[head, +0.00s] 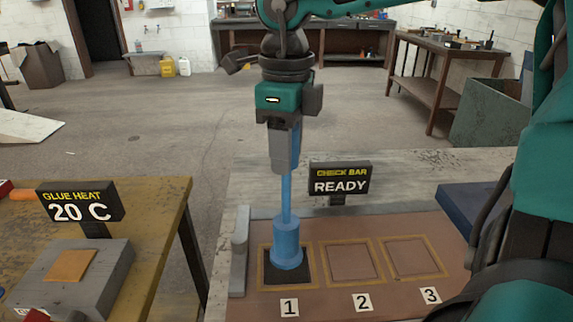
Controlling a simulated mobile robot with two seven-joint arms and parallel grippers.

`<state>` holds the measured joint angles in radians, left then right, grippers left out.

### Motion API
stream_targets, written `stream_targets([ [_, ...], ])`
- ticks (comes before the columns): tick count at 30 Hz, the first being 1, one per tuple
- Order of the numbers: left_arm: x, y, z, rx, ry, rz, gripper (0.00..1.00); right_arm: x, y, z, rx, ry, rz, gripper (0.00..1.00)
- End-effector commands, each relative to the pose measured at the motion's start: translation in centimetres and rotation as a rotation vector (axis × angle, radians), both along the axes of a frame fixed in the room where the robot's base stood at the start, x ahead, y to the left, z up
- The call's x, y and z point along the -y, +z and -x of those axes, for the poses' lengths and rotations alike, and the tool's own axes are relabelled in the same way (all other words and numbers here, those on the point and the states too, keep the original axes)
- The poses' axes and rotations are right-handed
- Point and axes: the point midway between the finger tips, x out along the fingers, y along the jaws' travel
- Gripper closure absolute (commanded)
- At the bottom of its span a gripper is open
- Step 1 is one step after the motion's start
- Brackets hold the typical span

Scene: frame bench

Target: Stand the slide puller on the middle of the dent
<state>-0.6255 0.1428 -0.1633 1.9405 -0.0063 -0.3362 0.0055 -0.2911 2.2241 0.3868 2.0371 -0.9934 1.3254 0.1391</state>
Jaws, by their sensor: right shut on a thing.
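The slide puller looks to be the blue tool (287,244), a thin upright rod with a wide cylinder at its foot. My right gripper (284,160) points straight down and is shut on the top of the rod. The foot is over the dark square (275,280) in the yellow-framed field marked 1. I cannot tell whether it touches the square or hovers just above it. No dent shows clearly; the foot hides part of the square. My left gripper is not in view.
Empty framed squares 2 (351,262) and 3 (411,256) lie to the right on the brown panel (325,307). A grey bar (240,250) is at the panel's left edge. A CHECK BAR READY sign (340,179) stands behind. A GLUE HEAT 20 C sign (80,201) is on the left table.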

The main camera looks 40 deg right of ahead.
Motion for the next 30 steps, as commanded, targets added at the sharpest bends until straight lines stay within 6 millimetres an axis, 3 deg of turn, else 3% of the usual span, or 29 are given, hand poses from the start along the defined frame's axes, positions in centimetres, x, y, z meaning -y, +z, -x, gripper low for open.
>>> stream_targets([
  [6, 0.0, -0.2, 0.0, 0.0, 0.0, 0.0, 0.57, 0.0, -2.8, 0.0, 0.001, 0.0, 0.0, 1.0],
  [18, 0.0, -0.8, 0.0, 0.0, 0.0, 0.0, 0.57, 0.0, -3.4, -0.1, 0.004, 0.0, 0.0, 1.0],
  [19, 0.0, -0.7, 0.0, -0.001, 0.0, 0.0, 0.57, 0.0, -3.3, 0.0, 0.0, 0.0, 0.0, 0.57],
  [26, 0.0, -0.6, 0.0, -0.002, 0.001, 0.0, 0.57, 0.0, -3.3, 0.0, 0.0, 0.0, 0.0, 0.35],
  [30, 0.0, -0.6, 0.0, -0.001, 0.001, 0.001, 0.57, 0.0, -3.3, 0.0, 0.0, 0.0, 0.0, 0.35],
])
